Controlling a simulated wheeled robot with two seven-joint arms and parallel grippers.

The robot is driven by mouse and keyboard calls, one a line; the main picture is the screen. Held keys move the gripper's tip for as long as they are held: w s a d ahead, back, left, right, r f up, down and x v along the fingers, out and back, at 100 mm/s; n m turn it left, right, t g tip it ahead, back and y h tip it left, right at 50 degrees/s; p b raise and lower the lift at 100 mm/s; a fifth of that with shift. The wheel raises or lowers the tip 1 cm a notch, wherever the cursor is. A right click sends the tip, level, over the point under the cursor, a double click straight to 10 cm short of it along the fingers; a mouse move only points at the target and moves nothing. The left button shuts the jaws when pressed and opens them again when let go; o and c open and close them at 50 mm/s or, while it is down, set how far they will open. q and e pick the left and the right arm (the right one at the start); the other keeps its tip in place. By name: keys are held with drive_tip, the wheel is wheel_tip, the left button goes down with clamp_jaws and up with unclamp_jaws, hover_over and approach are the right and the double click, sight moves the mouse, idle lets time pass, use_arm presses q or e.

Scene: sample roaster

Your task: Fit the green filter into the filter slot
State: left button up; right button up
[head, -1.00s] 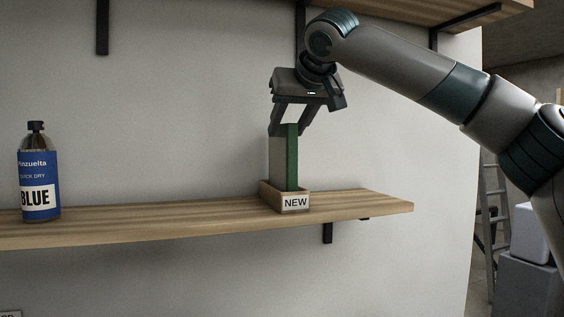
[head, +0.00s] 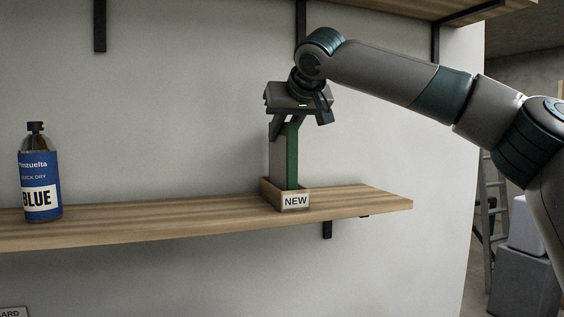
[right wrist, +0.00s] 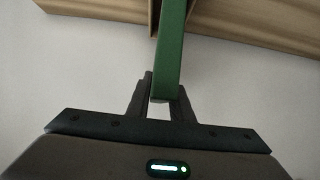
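The green filter (head: 292,160) stands upright in a small wooden holder (head: 270,193) labelled NEW on the shelf. It is a tall slab with a green front edge and a grey side. My right gripper (head: 285,127) is above it, pointing down, with its fingers at the filter's top end. In the right wrist view the filter (right wrist: 169,55) runs between the two fingers (right wrist: 166,88), which lie close against its sides; it looks gripped. The filter slot is not seen. My left gripper is not in view.
A blue-labelled bottle (head: 41,180) stands on the left of the wooden shelf (head: 160,220). The shelf between bottle and holder is clear. Another shelf (head: 400,10) hangs above my right arm. A ladder (head: 490,205) and boxes (head: 525,275) are at the far right.

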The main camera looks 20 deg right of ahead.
clamp_jaws()
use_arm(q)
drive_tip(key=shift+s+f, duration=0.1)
use_arm(e)
drive_tip(key=shift+r, duration=0.15)
